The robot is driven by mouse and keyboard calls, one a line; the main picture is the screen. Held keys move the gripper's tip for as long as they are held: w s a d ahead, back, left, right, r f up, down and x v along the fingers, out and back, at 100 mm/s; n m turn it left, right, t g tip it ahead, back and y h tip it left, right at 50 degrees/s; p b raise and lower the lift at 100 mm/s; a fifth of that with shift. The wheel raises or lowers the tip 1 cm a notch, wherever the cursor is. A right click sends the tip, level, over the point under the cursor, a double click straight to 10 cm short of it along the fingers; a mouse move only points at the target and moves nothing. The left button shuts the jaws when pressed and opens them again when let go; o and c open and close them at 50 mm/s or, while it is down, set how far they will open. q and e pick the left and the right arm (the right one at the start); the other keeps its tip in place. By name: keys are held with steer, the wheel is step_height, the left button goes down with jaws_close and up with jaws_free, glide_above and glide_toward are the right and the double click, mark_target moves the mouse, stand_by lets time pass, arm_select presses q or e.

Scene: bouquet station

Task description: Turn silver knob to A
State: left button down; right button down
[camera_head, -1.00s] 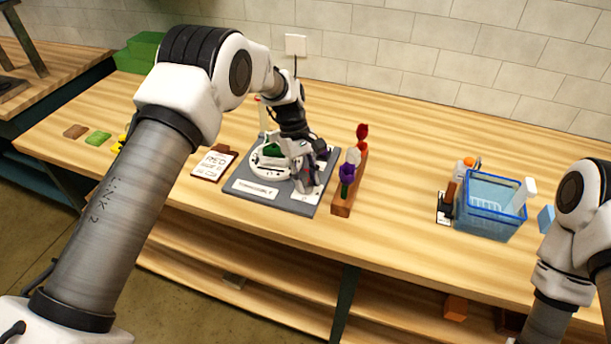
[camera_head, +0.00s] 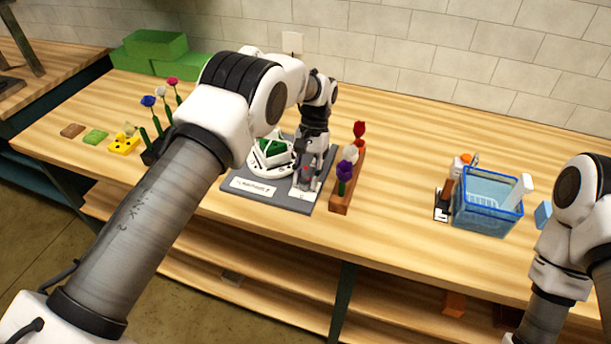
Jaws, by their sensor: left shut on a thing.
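My left gripper (camera_head: 306,178) points down over the right side of a grey station board (camera_head: 267,200) on the wooden table. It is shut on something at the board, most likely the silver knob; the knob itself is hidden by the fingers. A white label plate (camera_head: 253,189) lies on the board's front left. A white round turntable (camera_head: 236,163) with a green and white holder (camera_head: 270,151) on it sits left of the gripper. The letter A cannot be made out. My right gripper is out of view; only its arm shows at the right edge.
A wooden rack (camera_head: 341,195) with red, white and purple flowers stands close right of the gripper. A blue basket (camera_head: 487,200) is farther right. More flowers stand in a dark rack (camera_head: 152,150) at left. Green boxes (camera_head: 155,48) are at the back left.

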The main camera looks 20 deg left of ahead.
arm_select(q)
steer(key=m, duration=0.1)
steer(key=m+y, duration=0.1)
steer(key=m, duration=0.1)
steer(key=shift+s+d+f+m, duration=0.1)
steer(key=shift+s+d+m, duration=0.05)
steer(key=shift+m, duration=0.15)
steer(key=shift+m+t+y+p, duration=0.5)
steer(key=shift+m+y, duration=0.2)
steer(key=shift+m, duration=0.9)
steer(key=c, duration=0.8)
jaws_free()
steer(key=v, duration=1.2)
